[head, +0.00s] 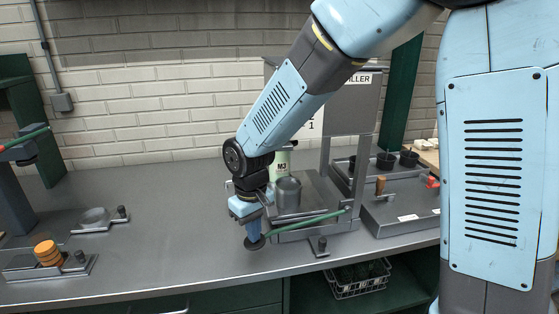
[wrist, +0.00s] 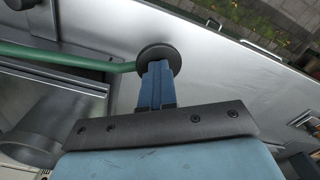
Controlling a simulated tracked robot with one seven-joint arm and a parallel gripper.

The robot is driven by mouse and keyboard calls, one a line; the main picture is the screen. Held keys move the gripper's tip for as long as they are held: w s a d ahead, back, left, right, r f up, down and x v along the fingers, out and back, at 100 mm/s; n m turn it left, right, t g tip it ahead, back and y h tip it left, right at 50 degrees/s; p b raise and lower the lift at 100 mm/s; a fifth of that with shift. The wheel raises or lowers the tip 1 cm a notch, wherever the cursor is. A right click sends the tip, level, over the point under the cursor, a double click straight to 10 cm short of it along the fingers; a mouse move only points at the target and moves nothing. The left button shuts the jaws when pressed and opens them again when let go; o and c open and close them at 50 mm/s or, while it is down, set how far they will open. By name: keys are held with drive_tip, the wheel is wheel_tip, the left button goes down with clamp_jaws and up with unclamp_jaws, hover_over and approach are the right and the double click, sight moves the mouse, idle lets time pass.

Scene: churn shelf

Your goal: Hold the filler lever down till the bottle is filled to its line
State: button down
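The filler (head: 352,105) stands on the bench behind my arm, its sign partly hidden. Its green lever (head: 308,223) slopes down to the left and ends in a dark round knob (head: 254,245). The lever also shows in the wrist view (wrist: 85,60), with its knob (wrist: 158,52). My gripper (head: 254,236) points down at the knob. In the wrist view its blue fingers (wrist: 155,72) are together, tips at the knob and apparently touching it. A pale bottle marked M3 (head: 281,170) stands behind a grey metal cylinder (head: 288,196). Its fill level and line cannot be made out.
A grey box with a wooden handle (head: 398,212) and dark cups (head: 386,161) stand to the right. The bench (head: 170,225) between is clear. A wire crate (head: 360,285) is below.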

drive_tip(key=shift+d+f, duration=0.1)
drive_tip(key=shift+d, duration=0.05)
idle(0.3)
drive_tip(key=shift+r, duration=1.25)
drive_tip(key=shift+a+r, duration=0.25)
drive_tip(key=shift+r, duration=2.05)
